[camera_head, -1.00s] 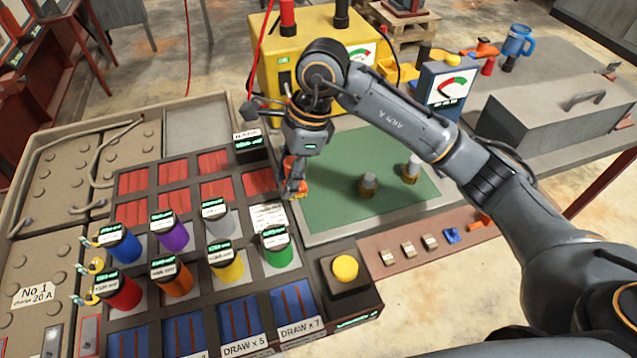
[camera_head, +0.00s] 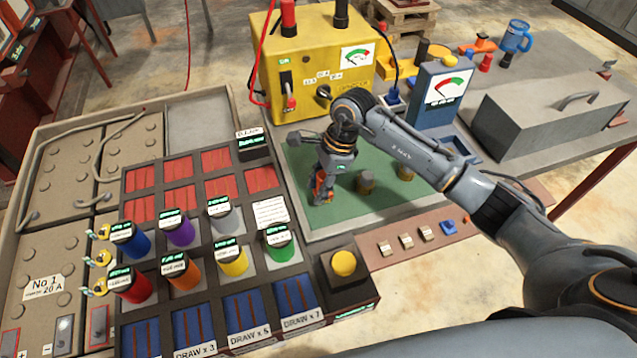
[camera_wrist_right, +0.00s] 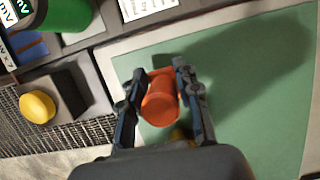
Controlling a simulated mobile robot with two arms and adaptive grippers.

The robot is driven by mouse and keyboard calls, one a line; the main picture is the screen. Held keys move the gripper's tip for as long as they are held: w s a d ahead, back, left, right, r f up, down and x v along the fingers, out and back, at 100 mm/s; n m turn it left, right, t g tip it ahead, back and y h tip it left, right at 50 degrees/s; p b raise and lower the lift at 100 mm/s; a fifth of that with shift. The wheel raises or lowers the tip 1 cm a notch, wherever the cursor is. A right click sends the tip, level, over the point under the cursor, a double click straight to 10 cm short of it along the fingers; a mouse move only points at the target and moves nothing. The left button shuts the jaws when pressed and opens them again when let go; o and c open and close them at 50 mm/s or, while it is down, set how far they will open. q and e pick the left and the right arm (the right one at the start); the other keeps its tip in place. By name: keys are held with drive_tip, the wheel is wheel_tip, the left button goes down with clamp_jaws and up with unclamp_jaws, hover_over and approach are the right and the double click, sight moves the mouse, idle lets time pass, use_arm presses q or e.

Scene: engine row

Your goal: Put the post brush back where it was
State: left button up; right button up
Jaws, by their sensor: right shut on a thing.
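The post brush (camera_wrist_right: 161,100) shows as an orange cylinder between the fingers of my right gripper (camera_wrist_right: 163,92) in the wrist view. In the head view my right gripper (camera_head: 322,195) points down over the left part of the green mat (camera_head: 325,225), shut on the orange piece. The gap between the brush and the mat is hard to judge. The brush's lower end is hidden. Two short brownish posts (camera_head: 365,182) (camera_head: 405,172) stand on the mat to the right of the gripper. My left gripper is not in view.
A rack with coloured cylinders (camera_head: 233,260) lies left of the mat, with a yellow button (camera_head: 343,263) at its near corner. A yellow meter box (camera_head: 310,70) and a blue gauge (camera_head: 443,95) stand behind. A grey toolbox (camera_head: 545,110) is at right.

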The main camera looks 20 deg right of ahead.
drive_tip(key=shift+f, duration=0.15)
drive_tip(key=o, duration=1.1)
drive_tip(key=shift+o, duration=0.2)
drive_tip(key=shift+d+r, duration=0.1)
drive_tip(key=shift+r, duration=0.3)
drive_tip(key=b+v, duration=0.3)
drive_tip(key=v, duration=0.8)
drive_tip(key=shift+r, duration=0.25)
drive_tip(key=shift+d, duration=0.1)
